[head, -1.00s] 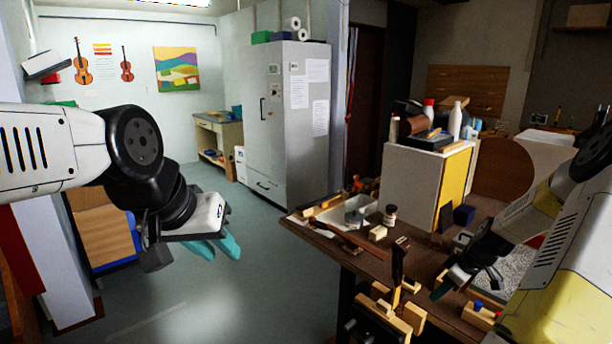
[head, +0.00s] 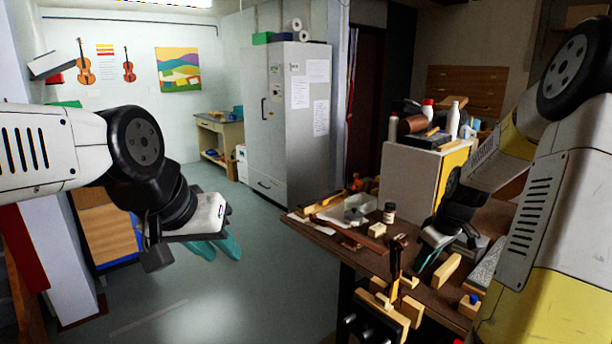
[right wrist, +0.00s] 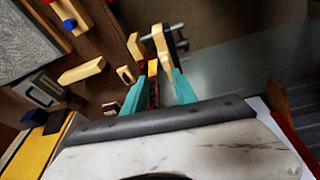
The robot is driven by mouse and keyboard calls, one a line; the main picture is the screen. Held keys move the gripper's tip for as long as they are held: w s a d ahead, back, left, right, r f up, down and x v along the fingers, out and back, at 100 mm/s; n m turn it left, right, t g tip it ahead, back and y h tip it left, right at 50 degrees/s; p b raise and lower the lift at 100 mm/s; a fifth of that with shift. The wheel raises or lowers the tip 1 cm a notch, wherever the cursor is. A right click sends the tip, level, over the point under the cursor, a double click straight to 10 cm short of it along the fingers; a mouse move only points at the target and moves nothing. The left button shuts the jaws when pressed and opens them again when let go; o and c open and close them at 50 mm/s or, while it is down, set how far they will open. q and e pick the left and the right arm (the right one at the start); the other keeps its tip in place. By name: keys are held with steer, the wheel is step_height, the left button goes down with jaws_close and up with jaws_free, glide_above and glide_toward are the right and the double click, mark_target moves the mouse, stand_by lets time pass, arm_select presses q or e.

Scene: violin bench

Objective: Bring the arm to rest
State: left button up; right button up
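My right gripper (head: 428,262) hangs over the right part of the brown workbench (head: 325,237) in the head view, fingers pointing down. In the right wrist view its two teal fingers (right wrist: 155,92) stand apart with nothing seen held between them. A wooden clamp piece and an upright brown part show beyond the fingertips. My left gripper (head: 215,247) is over open floor at the left of the head view, well away from the bench. Its two teal fingers look slightly apart and empty.
An upright brown part (head: 397,258) stands in a wooden clamp (head: 402,308) at the bench's front edge. A cabinet (head: 405,178) stands behind. Floor left of the bench is free.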

steer(key=s+a+r+m+t, duration=0.1)
steer(key=s+a+r, duration=0.3)
steer(key=a+r, duration=0.15)
steer(key=s+a+r+m, duration=0.2)
steer(key=s+a+r, duration=0.2)
steer(key=r, duration=0.3)
steer(key=s+a+r+m+t, duration=0.1)
steer(key=s+a+r, duration=0.2)
steer(key=s, duration=0.3)
steer(key=s+a+r+m+t, duration=0.1)
steer(key=s+a+r+m, duration=0.1)
steer(key=s, duration=0.4)
steer(key=shift+s+a+r+y, duration=0.3)
steer(key=shift+a+r+y, duration=0.15)
steer(key=shift+a, duration=0.55)
steer(key=shift+d, duration=0.1)
